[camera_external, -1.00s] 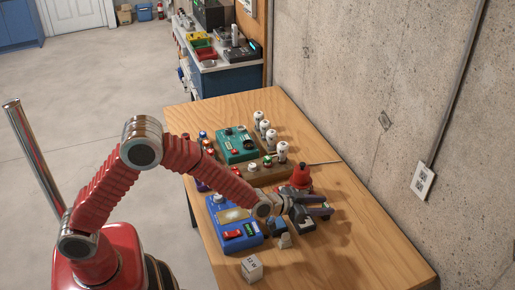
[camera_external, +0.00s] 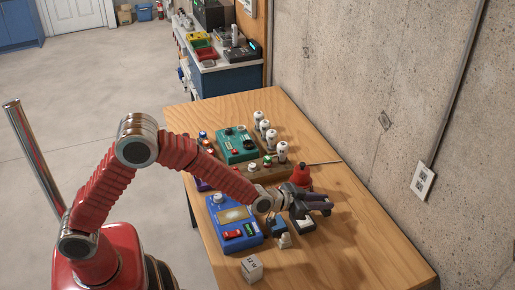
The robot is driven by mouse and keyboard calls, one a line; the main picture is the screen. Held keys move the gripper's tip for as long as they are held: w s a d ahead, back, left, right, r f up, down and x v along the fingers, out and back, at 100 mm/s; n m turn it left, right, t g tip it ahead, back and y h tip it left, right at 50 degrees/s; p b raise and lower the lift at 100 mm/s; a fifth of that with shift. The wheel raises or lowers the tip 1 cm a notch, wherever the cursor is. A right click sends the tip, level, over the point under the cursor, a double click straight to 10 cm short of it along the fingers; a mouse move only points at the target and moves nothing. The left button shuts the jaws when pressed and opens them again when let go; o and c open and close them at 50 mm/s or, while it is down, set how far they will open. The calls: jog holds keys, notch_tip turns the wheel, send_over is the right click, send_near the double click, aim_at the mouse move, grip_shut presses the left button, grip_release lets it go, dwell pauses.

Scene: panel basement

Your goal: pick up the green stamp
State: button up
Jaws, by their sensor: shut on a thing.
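My gripper (camera_external: 318,206), with dark fingers, hangs over the right-middle of the wooden table (camera_external: 365,245), just in front of a red cone-shaped thing (camera_external: 300,176). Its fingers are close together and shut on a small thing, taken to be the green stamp. The fingers hide that thing, and no green shows between them. Below the gripper are a dark pad with pale sides (camera_external: 303,225), a dark blue block (camera_external: 277,228) and a small grey block (camera_external: 285,241). I cannot tell whether the held thing touches anything below it.
A blue box (camera_external: 233,225) with a red switch stands left of the gripper. Behind are a teal box (camera_external: 236,146), a wooden strip with buttons (camera_external: 253,172) and several white cylinders (camera_external: 282,151). A pale cube (camera_external: 251,268) sits in front. The table's right front is clear.

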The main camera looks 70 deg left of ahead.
notch_tip(320, 180, up, 8)
dwell(0.4)
dwell(0.5)
